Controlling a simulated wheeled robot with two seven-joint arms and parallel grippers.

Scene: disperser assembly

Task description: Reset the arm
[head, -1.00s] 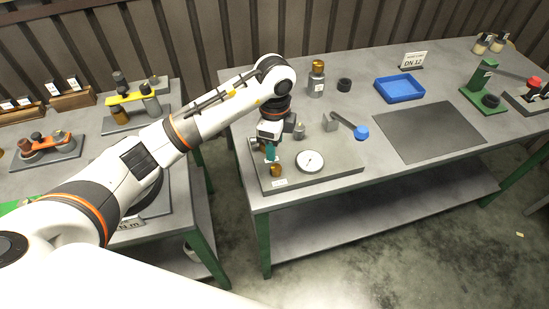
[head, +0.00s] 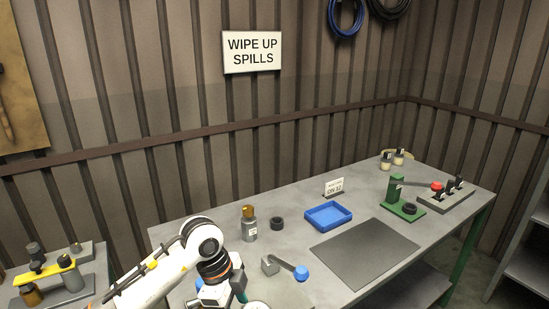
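My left arm comes in from the lower left of the head view, and its wrist hangs over the left end of the long grey table. My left gripper (head: 222,296) points down at the bottom edge. A teal piece shows at its fingers, but the fingertips are cut off, so I cannot tell whether it is open or shut. A round dial (head: 257,305) is partly visible just right of it. A grey block (head: 270,265) and a lever with a blue knob (head: 301,273) stand to its right. My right gripper is not in view.
Behind are a brass-topped cylinder (head: 249,222), a black ring (head: 277,223), a blue tray (head: 328,215) and a DN 32 sign (head: 334,187). A dark mat (head: 365,253) lies clear. A green press (head: 400,195) stands right. A yellow-barred fixture (head: 50,270) sits on the left table.

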